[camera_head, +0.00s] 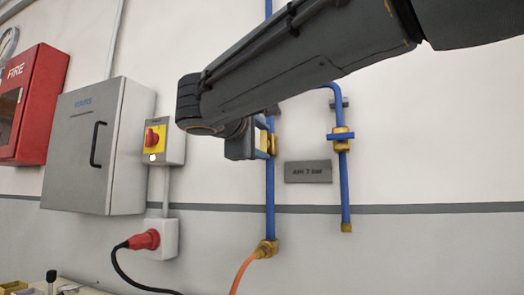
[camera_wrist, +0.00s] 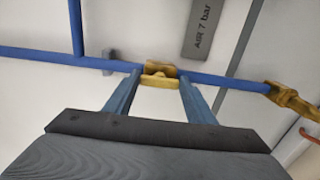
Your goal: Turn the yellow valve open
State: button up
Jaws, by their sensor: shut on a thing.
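The yellow valve (camera_wrist: 160,70) sits on a blue pipe (camera_wrist: 225,81). Its short yellow handle (camera_wrist: 160,83) shows between my fingertips in the wrist view and looks to lie along the pipe. My gripper (camera_wrist: 160,76) is shut on this handle, one finger at each end. In the head view my gripper (camera_head: 262,146) reaches the left vertical blue pipe (camera_head: 270,195) from the left. There the valve (camera_head: 273,143) is partly hidden by my gripper and arm.
A grey "AIR 7 bar" sign (camera_head: 308,172) hangs right of the pipe. A second blue pipe (camera_head: 345,190) has a blue-handled valve (camera_head: 341,136). An orange hose (camera_head: 243,270) leaves the lower brass fitting (camera_head: 267,247). A yellow box with a red switch (camera_head: 155,140) and grey cabinet (camera_head: 95,150) are left.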

dwell(0.5)
jog(key=o, duration=1)
jog(key=shift+o, duration=0.2)
jog(key=v, duration=0.8)
